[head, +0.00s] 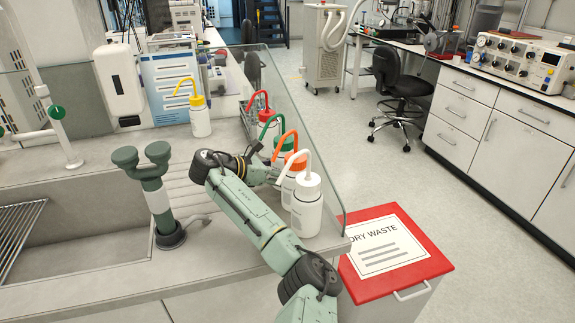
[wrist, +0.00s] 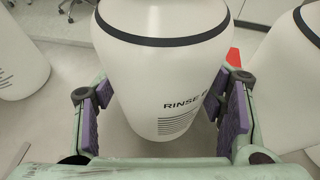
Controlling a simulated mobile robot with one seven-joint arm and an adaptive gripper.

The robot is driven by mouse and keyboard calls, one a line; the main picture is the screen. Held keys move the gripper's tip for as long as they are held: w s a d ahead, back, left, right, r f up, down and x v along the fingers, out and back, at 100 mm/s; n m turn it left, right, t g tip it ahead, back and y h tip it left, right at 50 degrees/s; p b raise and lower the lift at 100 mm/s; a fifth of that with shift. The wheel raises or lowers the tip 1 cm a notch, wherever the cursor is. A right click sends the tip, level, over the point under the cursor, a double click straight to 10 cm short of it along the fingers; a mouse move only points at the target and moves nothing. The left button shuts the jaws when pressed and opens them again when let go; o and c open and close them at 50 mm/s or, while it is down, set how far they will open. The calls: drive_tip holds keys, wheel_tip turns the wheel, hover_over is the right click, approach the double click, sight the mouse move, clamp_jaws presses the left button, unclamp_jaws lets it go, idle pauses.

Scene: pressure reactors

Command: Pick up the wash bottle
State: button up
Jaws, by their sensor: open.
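Several white wash bottles stand in a row along the glass screen. They include a red-topped one (head: 264,119), a green-topped one (head: 283,146), an orange-topped one (head: 291,172) and a white-topped one (head: 306,205). My gripper (head: 272,172) is at the row, beside the orange-topped bottle and partly hidden by my arm. In the wrist view, my open gripper (wrist: 163,112) has its purple pads on either side of a white bottle marked "RINSE" (wrist: 160,75). That bottle is upright; gaps show beside its lower part. Its top is out of that view.
Neighbouring bottles stand close on the left (wrist: 20,55) and right (wrist: 285,85) in the wrist view. A yellow-topped bottle (head: 200,120) stands farther back. The glass screen (head: 325,150) borders the row.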

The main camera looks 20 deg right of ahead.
drive_tip(key=shift+a, duration=0.1)
drive_tip(key=shift+c, duration=0.6)
drive_tip(key=c, duration=0.4)
drive_tip(key=shift+o, duration=0.2)
drive_tip(key=shift+r, duration=0.1)
